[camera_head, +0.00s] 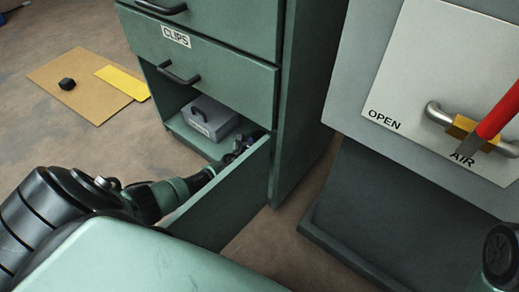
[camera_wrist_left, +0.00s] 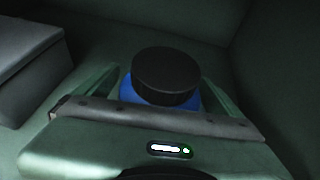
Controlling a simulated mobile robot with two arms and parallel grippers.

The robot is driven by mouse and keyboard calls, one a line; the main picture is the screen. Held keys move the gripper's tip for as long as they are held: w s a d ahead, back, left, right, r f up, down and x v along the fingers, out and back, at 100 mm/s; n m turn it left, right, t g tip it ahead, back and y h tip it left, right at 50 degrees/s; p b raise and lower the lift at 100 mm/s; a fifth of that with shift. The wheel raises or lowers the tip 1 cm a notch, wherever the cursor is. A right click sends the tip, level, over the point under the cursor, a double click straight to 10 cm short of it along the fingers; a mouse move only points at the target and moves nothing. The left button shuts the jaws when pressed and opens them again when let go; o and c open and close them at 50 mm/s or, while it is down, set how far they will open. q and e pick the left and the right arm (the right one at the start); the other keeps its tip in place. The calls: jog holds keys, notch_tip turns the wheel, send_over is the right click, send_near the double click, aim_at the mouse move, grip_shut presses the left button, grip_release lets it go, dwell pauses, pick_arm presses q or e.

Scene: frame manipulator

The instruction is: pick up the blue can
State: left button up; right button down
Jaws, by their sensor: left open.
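The blue can (camera_wrist_left: 158,96) has a wide black lid and stands upright inside the dark drawer in the left wrist view. My left gripper (camera_wrist_left: 160,90) is open, with one green finger on each side of the can. I cannot tell whether the fingers touch it. In the head view my left arm reaches into the open bottom drawer (camera_head: 222,192) of the green cabinet, and the drawer front hides most of the gripper (camera_head: 240,150). I cannot make out the can there. My right gripper is not in view.
A grey box with a handle (camera_head: 210,117) sits in the drawer, left of the can; it also shows in the left wrist view (camera_wrist_left: 30,68). A closed drawer marked CLIPS (camera_head: 205,68) is above. A grey panel with a red-handled lever (camera_head: 492,118) stands at right.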

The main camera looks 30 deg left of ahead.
pick_arm(q)
jog(key=shift+w, duration=0.25)
jog(key=c, duration=1.8)
jog(key=shift+r, duration=0.1)
